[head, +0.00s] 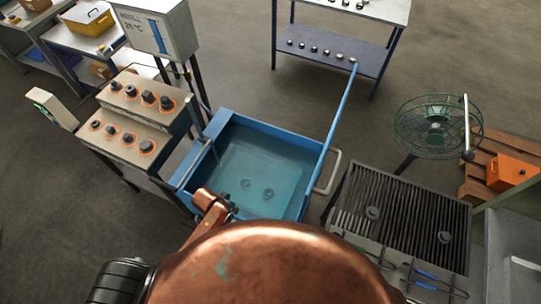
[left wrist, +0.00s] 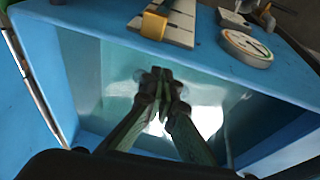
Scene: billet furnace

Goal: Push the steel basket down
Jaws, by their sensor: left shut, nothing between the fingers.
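I cannot clearly make out a steel basket in either view. The tank also fills much of the left wrist view (left wrist: 85,15). My left gripper (head: 232,211) is at the near left part of the tank, partly hidden by my copper-coloured body in front. In the left wrist view its fingers (left wrist: 163,84) are together and empty, over the water. I cannot tell whether they touch anything. My right gripper is not in view.
A grey loop handle (head: 333,174) sticks out at the tank's right side. A slatted dark grate (head: 400,215) with small round pieces lies to the right. A green fan (head: 437,125) stands behind it.

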